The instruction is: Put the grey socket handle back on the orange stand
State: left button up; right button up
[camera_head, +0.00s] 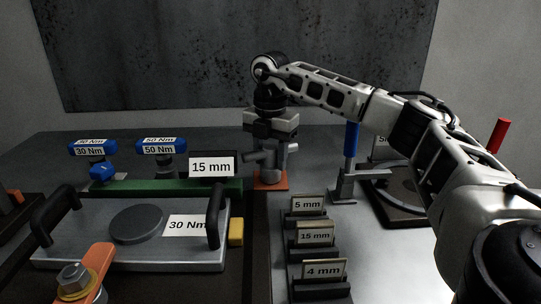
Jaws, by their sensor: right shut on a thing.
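The grey socket handle (266,157) is in my right gripper (270,137), which points down and is shut on it. The handle is partly hidden by the gripper's fingers. The orange stand (277,181) is a small flat plate on the table directly below the handle. The handle's lower part overlaps the stand in the picture, and I cannot tell whether they touch. My right arm reaches in from the right. My left gripper is not in view.
A "15 mm" sign (212,167) stands just left of the stand. In front is a dark rack (320,291) with several size labels. A blue-handled tool (351,139) stands to the right. A grey plate with black handles (85,220) lies at left.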

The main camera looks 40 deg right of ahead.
jog(key=shift+f, duration=0.15)
jog(key=o, duration=1.3)
notch_tip(320, 180, up, 12)
jog(key=shift+r+p, duration=0.2)
jog(key=shift+p, duration=0.7)
